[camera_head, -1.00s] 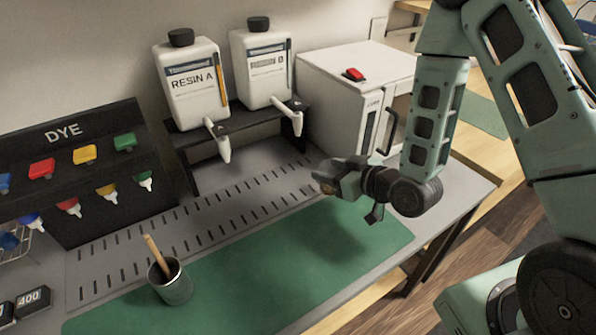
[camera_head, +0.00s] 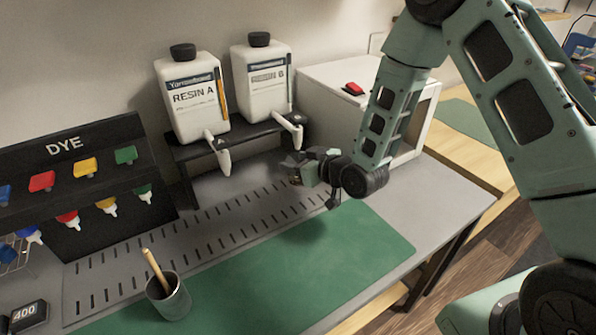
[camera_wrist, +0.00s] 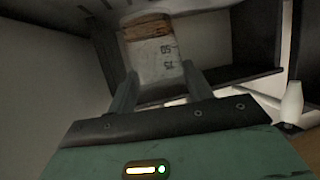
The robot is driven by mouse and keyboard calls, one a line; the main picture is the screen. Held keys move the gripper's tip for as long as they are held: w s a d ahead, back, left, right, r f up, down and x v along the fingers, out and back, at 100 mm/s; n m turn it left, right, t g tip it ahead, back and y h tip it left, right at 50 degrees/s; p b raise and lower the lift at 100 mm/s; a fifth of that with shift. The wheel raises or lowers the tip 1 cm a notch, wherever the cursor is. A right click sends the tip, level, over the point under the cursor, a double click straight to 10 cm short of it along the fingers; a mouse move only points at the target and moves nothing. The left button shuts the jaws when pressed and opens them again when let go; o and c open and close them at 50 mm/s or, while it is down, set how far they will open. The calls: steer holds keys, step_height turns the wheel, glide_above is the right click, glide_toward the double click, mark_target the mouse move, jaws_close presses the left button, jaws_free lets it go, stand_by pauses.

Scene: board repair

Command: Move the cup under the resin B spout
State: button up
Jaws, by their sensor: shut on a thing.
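My gripper (camera_head: 292,164) is shut on a small measuring cup (camera_wrist: 158,62) with printed marks, which shows between the fingers in the wrist view. A brown band lies at the cup's end away from my gripper. In the head view the cup is small and mostly hidden by my gripper. The resin B bottle (camera_head: 262,80) stands on the black rack, and its white spout (camera_head: 291,132) points down. My gripper is low in front of the rack, just below and near this spout. I cannot tell whether the cup is directly under it.
The resin A bottle (camera_head: 192,95) and its spout (camera_head: 222,158) are to the left on the black rack (camera_head: 245,133). A white cabinet (camera_head: 330,85) stands right of the rack. A grey cup with a stick (camera_head: 170,298) stands at the front left. The green mat (camera_head: 270,275) is mostly clear.

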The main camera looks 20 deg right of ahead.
steer(key=shift+f, duration=1.7)
steer(key=shift+f, duration=0.1)
steer(key=shift+f, duration=0.15)
steer(key=o, duration=1)
steer(key=shift+r, duration=0.2)
